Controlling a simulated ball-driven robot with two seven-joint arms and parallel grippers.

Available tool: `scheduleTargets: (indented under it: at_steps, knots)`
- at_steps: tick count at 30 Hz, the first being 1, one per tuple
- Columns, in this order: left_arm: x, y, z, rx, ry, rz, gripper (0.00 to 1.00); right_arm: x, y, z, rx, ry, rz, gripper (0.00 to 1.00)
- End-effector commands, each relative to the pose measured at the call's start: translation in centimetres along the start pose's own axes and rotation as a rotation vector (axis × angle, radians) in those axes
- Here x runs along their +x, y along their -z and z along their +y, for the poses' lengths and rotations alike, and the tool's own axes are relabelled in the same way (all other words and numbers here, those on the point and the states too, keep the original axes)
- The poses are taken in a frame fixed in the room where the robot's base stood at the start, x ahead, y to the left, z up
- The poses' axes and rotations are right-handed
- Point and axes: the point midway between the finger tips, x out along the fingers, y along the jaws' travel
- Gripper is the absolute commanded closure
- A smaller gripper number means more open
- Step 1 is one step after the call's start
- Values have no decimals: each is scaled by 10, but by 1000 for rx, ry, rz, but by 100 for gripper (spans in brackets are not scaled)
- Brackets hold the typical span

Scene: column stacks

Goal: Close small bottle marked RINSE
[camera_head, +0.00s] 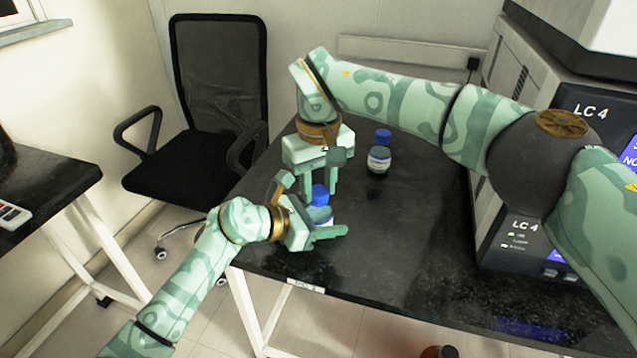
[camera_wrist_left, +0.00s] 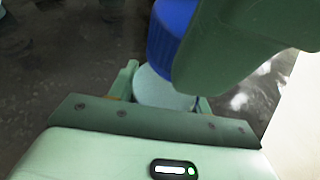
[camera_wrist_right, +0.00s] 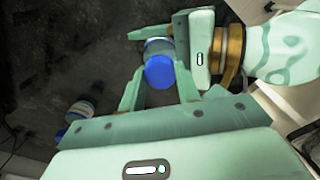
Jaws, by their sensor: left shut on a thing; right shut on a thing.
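A small bottle (camera_head: 321,215) with a blue cap (camera_head: 319,193) is at the left part of the black bench. My left gripper (camera_head: 322,229) is shut on its body from the side; the body (camera_wrist_left: 160,90) also shows in the left wrist view. My right gripper (camera_head: 319,183) points down from above, with its fingers shut on the cap. The cap (camera_wrist_right: 160,72) shows between those fingers in the right wrist view. The cap is at the bottle's top; I cannot tell whether it is tight. The label is mostly hidden and unreadable.
Another bottle (camera_head: 378,160) with a blue cap and white label stands upright farther back on the bench (camera_head: 400,230). LC 4 instruments (camera_head: 530,150) stand at the right. A black chair (camera_head: 205,110) is behind on the left. The bench's middle is clear.

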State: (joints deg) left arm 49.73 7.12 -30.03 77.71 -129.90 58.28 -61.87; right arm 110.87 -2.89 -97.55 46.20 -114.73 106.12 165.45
Motion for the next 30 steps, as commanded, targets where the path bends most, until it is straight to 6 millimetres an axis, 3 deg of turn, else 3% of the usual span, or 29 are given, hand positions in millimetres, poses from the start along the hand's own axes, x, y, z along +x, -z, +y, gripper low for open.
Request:
scheduleTargets:
  at_steps: [1,2,4,16,30]
  knots:
    - [1,0,-2,2,4,0,100,-1,1,2,0,-4,5,88]
    - [1,0,-2,2,4,0,100,-1,1,2,-1,-5,6,62]
    - [1,0,-2,1,4,0,100,-1,1,2,-1,-4,5,42]
    - [1,0,-2,2,4,0,100,-8,1,-1,-5,-1,3,42]
    - [0,0,-1,0,2,1,100,-98,1,1,-1,-5,6,42]
